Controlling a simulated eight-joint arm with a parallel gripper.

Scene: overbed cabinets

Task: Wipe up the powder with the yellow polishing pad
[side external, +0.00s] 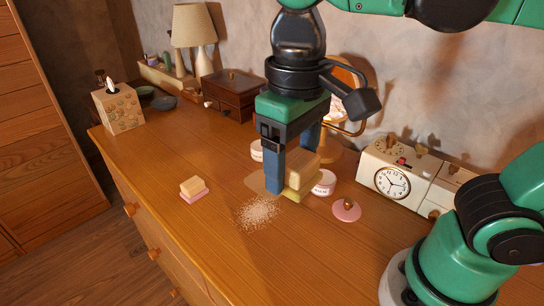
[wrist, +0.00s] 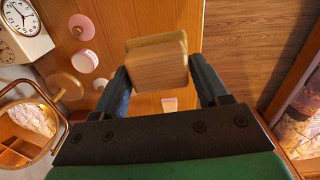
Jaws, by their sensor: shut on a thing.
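The yellow polishing pad (side external: 304,192) is a yellow layer under a light wooden block; its yellow edge also shows in the wrist view (wrist: 155,40). My gripper (side external: 287,170) is shut on the wooden block, one blue finger on each side, also seen in the wrist view (wrist: 158,85). The pad is low over the dresser top; I cannot tell whether it touches. The powder (side external: 258,212) is a pale, scattered patch on the wood, just left of and in front of the pad. The powder is not visible in the wrist view.
A cream-and-pink block (side external: 193,188) lies left of the powder. Close to the pad on the right are a white jar (side external: 324,183) and a pink lid (side external: 346,209). A mirror, a clock (side external: 393,182) and a wooden box (side external: 233,93) stand behind. The front left is clear.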

